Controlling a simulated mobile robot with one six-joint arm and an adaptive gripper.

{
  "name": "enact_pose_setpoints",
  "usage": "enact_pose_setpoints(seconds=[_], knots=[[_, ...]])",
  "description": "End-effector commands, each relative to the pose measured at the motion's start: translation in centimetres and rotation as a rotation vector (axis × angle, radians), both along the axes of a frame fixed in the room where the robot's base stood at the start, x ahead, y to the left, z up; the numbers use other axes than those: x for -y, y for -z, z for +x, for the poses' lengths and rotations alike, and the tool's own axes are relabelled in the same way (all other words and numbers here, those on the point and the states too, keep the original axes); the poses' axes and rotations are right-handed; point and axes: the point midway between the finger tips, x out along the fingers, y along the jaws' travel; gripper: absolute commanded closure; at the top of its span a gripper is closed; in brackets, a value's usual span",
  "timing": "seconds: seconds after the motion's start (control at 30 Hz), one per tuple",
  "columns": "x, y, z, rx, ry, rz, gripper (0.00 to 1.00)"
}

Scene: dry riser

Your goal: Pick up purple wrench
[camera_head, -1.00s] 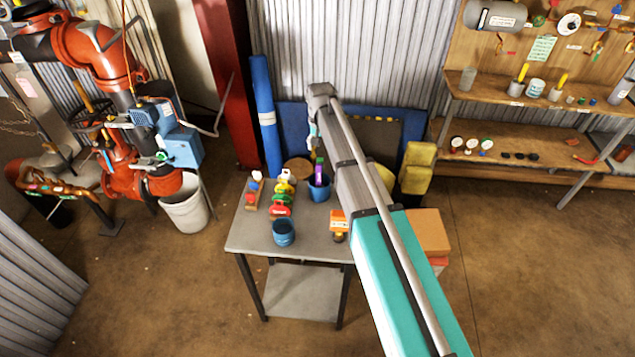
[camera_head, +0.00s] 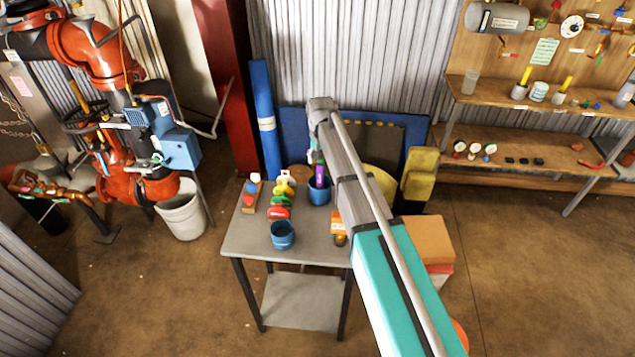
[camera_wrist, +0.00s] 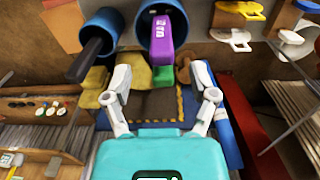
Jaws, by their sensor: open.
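The purple wrench (camera_head: 319,172) stands upright in a blue cup (camera_head: 319,193) at the back of the grey table. In the wrist view, the purple wrench (camera_wrist: 165,43) sticks out of the blue cup (camera_wrist: 147,15), with a green part at its near end. My gripper (camera_wrist: 160,97) is open and empty, its two white fingers on either side of the wrench's line. The wrench end lies just ahead of the fingertips, apparently without contact. In the head view my arm partly hides the gripper beside the wrench top.
A second blue cup (camera_head: 283,237) stands at the table's front; in the wrist view a blue cup (camera_wrist: 101,22) holds a dark-handled thing. Coloured tags or valves (camera_head: 281,198) stand left of the wrench's cup. Behind are blue panels (camera_head: 294,125) and a blue roll (camera_head: 264,120).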

Motion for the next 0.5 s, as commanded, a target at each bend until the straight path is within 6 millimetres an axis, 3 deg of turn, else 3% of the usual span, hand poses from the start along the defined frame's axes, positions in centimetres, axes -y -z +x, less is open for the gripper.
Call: enact_pose_setpoints(seconds=[0.5], knots=[[0.0, 1.0, -0.1, 0.000, 0.001, 0.000, 0.26]])
